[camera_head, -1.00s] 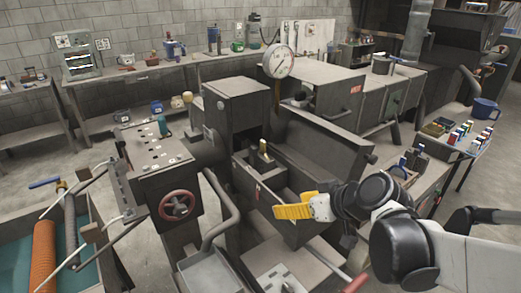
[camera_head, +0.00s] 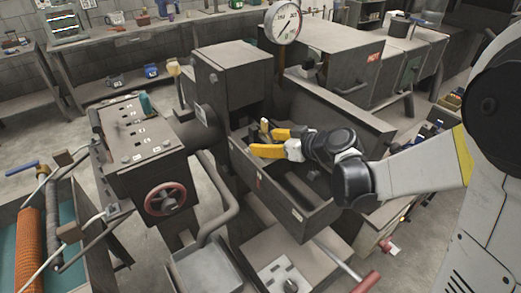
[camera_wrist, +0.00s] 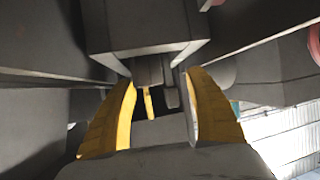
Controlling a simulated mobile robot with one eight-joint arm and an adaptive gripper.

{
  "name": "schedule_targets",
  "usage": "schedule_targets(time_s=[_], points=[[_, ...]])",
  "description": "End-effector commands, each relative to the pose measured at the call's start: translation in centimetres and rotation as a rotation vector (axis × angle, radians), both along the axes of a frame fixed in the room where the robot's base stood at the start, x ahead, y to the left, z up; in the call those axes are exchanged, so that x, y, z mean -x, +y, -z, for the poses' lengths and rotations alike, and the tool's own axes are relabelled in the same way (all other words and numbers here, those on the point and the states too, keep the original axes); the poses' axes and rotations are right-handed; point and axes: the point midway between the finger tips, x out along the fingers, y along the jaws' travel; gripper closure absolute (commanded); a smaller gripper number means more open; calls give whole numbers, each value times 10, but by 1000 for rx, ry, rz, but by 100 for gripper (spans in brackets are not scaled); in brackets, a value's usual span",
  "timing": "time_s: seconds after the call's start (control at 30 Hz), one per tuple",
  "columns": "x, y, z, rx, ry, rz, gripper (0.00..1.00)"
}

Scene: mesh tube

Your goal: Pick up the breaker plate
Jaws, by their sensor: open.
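My gripper (camera_head: 262,142) has two yellow fingers that stand apart, reaching left into the open dark metal trough of the machine. It also shows in the wrist view (camera_wrist: 160,82), with a gap between the fingers. A small upright piece with a yellowish face (camera_head: 265,127) stands at the trough's left end, close to the fingertips. I cannot tell for sure that it is the breaker plate. In the wrist view a thin yellow strip (camera_wrist: 148,103) and a small dark grey piece (camera_wrist: 171,98) show between the fingers. Nothing is visibly held.
The trough's front wall (camera_head: 275,200) runs close below my gripper. A tall dark housing (camera_head: 232,75) stands at its left end, with a round gauge (camera_head: 284,22) behind. A control box with a red handwheel (camera_head: 165,199) is at the left.

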Motion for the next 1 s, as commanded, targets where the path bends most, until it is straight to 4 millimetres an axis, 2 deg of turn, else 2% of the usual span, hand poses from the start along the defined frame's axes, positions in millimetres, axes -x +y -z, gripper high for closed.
schedule_targets(time_s=[0.2,0.43,0.47,0.6,0.67,1.0], points=[[-22,22,17,0,0,-2,37],[-25,24,17,-1,1,0,37],[-25,24,17,-1,1,0,42],[-24,24,17,-1,1,0,85],[-24,24,17,0,0,0,100],[-24,23,16,-1,0,0,100]])
